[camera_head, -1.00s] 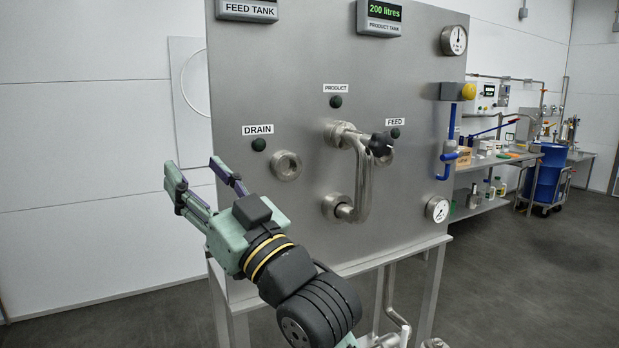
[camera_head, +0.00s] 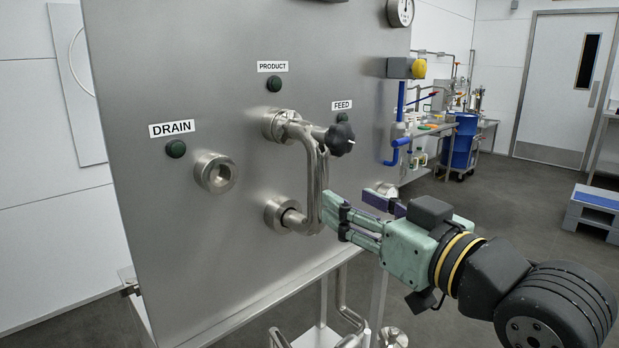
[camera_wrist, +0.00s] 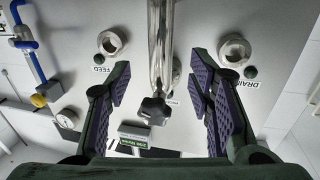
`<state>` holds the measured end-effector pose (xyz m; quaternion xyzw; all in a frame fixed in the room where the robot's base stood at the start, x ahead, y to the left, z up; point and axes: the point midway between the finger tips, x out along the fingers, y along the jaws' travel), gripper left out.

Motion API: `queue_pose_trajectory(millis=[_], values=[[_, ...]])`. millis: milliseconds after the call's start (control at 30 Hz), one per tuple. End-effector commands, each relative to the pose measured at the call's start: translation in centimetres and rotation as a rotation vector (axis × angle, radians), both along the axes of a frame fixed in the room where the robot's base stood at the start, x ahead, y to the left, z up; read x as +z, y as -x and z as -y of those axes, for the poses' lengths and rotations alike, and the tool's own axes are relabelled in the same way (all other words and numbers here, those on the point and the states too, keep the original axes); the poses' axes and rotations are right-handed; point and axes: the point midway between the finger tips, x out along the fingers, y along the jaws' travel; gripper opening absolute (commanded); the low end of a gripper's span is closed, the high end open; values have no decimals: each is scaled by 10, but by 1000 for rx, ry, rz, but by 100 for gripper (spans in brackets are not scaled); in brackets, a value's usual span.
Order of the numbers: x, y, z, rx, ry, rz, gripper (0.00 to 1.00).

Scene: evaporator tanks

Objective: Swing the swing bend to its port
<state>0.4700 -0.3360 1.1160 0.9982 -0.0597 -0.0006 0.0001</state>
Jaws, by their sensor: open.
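The swing bend (camera_head: 318,180) is a shiny U-shaped pipe on the steel panel, with a black knob (camera_head: 340,140). Its lower end meets a flange (camera_head: 280,212); its upper end seems to sit at the port under the PRODUCT label (camera_head: 272,66). The DRAIN port (camera_head: 215,173) is bare at the left. The FEED port (camera_wrist: 112,41) shows bare in the wrist view; the knob hides it in the head view. My gripper (camera_head: 352,205) is open, right of the bend's lower part. In the wrist view the bend (camera_wrist: 160,45) and knob (camera_wrist: 155,109) appear between the spread fingers, with no grip visible.
Blue pipework (camera_head: 400,125) with a yellow knob (camera_head: 418,69) juts from the panel's right edge. A blue drum (camera_head: 465,145) and a bench stand behind. A stepped platform (camera_head: 597,208) is at the far right, with clear floor between.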

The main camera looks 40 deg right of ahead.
Motion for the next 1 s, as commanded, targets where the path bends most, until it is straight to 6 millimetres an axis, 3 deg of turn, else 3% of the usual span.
queue_pose_trajectory(millis=[300, 500, 900, 1000], values=[[2, -60, 6, 4, -1, -2, 48], [1, -87, 10, 2, -1, 0, 48], [0, -96, 11, 1, 0, 1, 48], [0, -96, 11, 1, 1, 1, 42]])
